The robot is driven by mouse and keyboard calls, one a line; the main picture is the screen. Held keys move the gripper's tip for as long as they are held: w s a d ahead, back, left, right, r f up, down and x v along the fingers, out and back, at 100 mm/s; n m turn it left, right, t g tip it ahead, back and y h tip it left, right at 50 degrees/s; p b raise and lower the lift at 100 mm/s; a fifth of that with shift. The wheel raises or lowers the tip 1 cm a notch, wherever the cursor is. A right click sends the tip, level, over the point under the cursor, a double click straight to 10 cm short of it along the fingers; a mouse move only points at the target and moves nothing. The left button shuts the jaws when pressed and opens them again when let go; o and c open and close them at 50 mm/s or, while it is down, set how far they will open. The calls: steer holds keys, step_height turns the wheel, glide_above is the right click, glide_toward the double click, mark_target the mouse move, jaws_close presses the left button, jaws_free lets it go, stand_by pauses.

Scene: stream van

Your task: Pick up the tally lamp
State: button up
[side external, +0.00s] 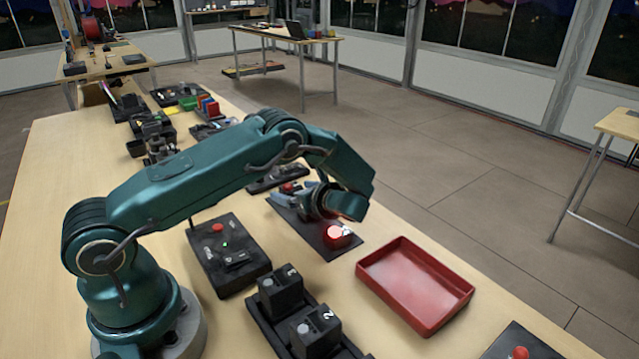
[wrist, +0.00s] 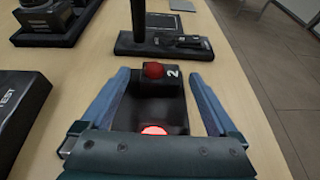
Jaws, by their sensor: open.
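The tally lamp (side external: 339,236) is a small dark block with a glowing red dome, at the near end of a dark mat (side external: 319,246) in the side external view. The wrist view shows a black block marked 2 (wrist: 172,84) with a red dome. A bright red glow (wrist: 154,130) shows nearer, partly hidden by the gripper body; I cannot tell if it belongs to the same block. My gripper (wrist: 157,74) is open, its blue fingers on either side of the block with gaps. In the side view, my gripper (side external: 312,203) is low over the mat, just beyond the lamp.
An empty red tray (side external: 365,279) stands right of the mat. A black box with a red button (side external: 230,255) lies left. Black numbered blocks (side external: 315,332) stand in a holder in front. In the wrist view, a black base with a post (wrist: 170,45) stands beyond the block.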

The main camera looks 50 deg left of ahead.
steer(key=shift+a+f, duration=0.1)
steer(key=shift+a, duration=0.1)
steer(key=c, duration=1.5)
